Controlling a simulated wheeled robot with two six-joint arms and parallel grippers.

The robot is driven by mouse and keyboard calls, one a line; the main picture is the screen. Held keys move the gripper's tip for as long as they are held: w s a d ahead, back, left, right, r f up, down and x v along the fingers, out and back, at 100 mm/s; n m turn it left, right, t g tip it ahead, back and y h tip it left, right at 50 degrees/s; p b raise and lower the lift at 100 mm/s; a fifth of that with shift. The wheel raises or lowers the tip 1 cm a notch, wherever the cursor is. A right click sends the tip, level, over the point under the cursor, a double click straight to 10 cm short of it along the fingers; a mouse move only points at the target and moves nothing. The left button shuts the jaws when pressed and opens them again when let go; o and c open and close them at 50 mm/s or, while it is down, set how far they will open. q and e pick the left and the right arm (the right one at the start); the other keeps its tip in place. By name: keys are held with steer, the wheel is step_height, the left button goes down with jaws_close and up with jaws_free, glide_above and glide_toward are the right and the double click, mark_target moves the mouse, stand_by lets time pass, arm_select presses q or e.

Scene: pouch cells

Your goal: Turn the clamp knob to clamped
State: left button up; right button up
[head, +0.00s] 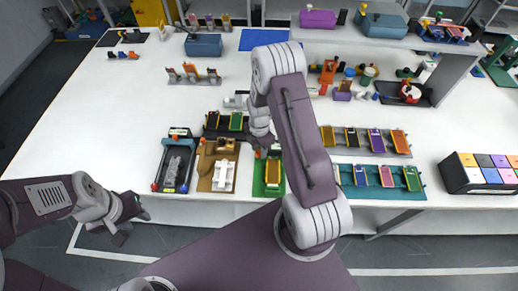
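I cannot make out the clamp knob for certain; the parts are too small. Along the table's front edge stand a dark fixture (165,183) with blue and red corners, a brown fixture (205,160) with a pale part on it, and a green fixture (259,187) with an orange-framed piece. My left gripper (134,226) is off the table's front left edge, over the floor, with its fingers apart and empty. My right gripper (265,146) is just behind the green fixture, pointing down. My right arm partly hides it and the table behind, so its opening is unclear.
Racks of coloured pouch cells (364,131) stand right of my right arm, with a teal tray (345,190) in front. A black box (468,182) with coloured squares is at the right edge. The table's left part is clear.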

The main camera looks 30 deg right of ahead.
steer(key=shift+f, duration=0.3)
steer(key=shift+w, duration=0.1)
jaws_close()
steer(key=shift+m, duration=0.3)
steer(key=m, duration=0.4)
steer(key=shift+r+m, duration=0.1)
steer(key=shift+m, duration=0.3)
steer(key=m, duration=0.4)
steer(key=shift+w+m, duration=0.1)
steer(key=shift+m, duration=0.3)
